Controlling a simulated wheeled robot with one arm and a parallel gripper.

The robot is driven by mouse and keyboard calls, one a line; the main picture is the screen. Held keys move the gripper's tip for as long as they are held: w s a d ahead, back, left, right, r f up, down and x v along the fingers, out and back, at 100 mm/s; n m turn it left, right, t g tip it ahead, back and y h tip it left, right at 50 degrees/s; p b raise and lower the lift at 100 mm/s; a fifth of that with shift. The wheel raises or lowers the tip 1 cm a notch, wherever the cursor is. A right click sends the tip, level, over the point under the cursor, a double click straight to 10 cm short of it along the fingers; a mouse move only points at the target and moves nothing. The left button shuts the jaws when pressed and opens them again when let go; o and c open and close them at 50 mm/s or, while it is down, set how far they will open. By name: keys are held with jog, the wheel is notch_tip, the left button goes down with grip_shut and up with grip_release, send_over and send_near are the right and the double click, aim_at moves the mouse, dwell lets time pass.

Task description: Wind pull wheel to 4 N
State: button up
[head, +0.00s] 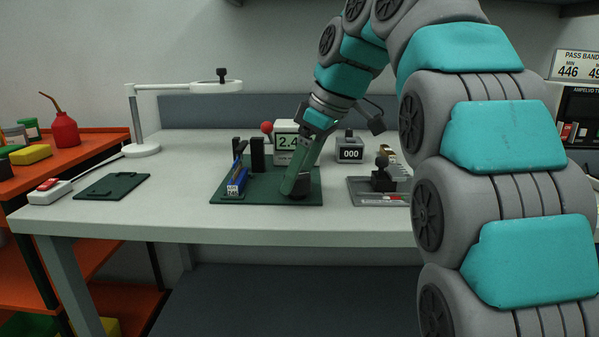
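A white force gauge (285,131) stands at the back of a green baseplate (263,199) on the workbench. Its display reads what looks like 2.4, with the right side partly hidden by my arm. A dark round part (306,186), which looks like the pull wheel, sits at the baseplate's front right. My gripper (291,187) points down at it, its green fingers in front of or against it. They hide part of the wheel, and I cannot tell whether they grip it. A blue device (238,180) and black upright blocks (257,155) stand on the baseplate's left.
A counter reading 000 (349,150) and a grey tray (372,199) with a dark fixture lie right of the baseplate. A red ball knob (267,127) is beside the gauge. A lamp (144,149), green mat (112,186) and switch box (48,190) are left. My arm blocks the right side.

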jog(key=c, duration=1.2)
jog(key=m+t+h+p, duration=0.1)
jog(key=m, duration=0.3)
jog(key=shift+s+a, duration=0.1)
jog(key=shift+s, duration=0.05)
jog(key=shift+m+t+h+p, duration=0.3)
jog(key=shift+m+t+h, duration=0.25)
jog(key=shift+m, duration=1.35)
jog(key=o, duration=1.4)
